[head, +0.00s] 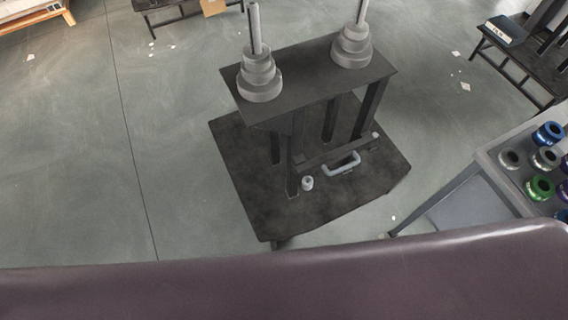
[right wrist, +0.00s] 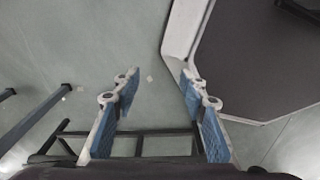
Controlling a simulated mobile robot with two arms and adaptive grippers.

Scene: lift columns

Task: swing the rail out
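A dark stand (head: 226,150) rises from the floor in the middle of the head view. Its top plate (head: 308,78) carries two stacks of grey discs, each with an upright rod. Low on the stand, a dark horizontal bar, which looks like the rail (head: 318,156), runs across the uprights just above the base. A light grey U-shaped handle (head: 342,169) is at its front. My right gripper (right wrist: 159,79) is open and empty in the right wrist view, over bare floor. Neither gripper shows in the head view, so their distance from the handle cannot be told.
A small grey ring or knob (head: 307,184) sits on the stand's base beside the handle. A grey trolley (head: 482,188) with several coloured rings stands at the right. A dark bench (head: 520,62) stands at the back right. Floor left of the stand is clear except for small scraps.

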